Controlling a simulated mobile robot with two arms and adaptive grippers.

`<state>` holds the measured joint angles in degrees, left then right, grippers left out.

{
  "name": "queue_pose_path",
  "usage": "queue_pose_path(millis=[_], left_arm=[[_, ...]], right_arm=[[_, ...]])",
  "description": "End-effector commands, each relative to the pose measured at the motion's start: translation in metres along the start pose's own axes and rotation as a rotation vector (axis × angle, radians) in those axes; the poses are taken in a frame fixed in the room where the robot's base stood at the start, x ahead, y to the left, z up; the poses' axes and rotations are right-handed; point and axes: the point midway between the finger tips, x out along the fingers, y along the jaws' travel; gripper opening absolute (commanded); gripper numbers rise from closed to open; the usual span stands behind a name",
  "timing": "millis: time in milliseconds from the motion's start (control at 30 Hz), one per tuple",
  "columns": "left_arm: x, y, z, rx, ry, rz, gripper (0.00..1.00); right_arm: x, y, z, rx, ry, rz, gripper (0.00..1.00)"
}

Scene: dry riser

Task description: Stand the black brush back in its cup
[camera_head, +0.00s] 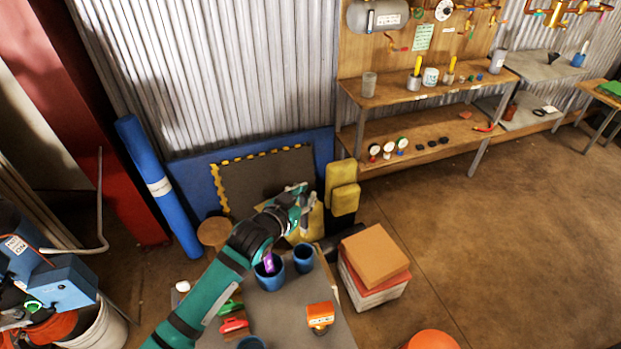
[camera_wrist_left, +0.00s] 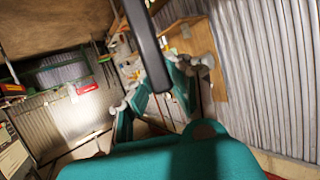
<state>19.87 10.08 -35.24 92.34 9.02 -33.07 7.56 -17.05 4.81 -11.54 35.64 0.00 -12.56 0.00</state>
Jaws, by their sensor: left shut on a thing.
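My left gripper (camera_head: 299,196) is raised beyond the bench, in front of the grey board. In the left wrist view its fingers (camera_wrist_left: 160,88) are closed around a long dark bar, which looks like the black brush (camera_wrist_left: 148,45). A blue cup (camera_head: 303,259) stands on the bench below the gripper and looks empty. A second blue cup (camera_head: 268,276) beside it holds a purple item (camera_head: 268,263). A third blue cup (camera_head: 252,343) is cut off at the bottom edge. My right gripper is not in view.
An orange item (camera_head: 320,316), a red one (camera_head: 233,325) and a green one (camera_head: 230,307) lie on the grey bench top (camera_head: 285,318). Stacked boxes (camera_head: 374,257) stand right of the bench. A wooden shelf (camera_head: 425,95) is at the back; open floor lies right.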

Motion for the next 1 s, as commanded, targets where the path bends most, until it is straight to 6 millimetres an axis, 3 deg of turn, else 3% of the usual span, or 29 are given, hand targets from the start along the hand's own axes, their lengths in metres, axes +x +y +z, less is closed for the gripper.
queue_pose_path(millis=[167, 467, 1000], left_arm=[[0.001, -0.001, 0.001, 0.0, -0.007, 0.0, 0.0], [-0.001, 0.0, -0.001, -0.005, -0.007, -0.009, 0.0], [0.018, 0.003, 0.053, -0.002, -0.005, -0.008, 0.0]], right_arm=[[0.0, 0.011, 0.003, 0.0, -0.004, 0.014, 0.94], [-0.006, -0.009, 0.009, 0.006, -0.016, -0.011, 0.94], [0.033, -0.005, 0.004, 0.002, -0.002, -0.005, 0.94]])
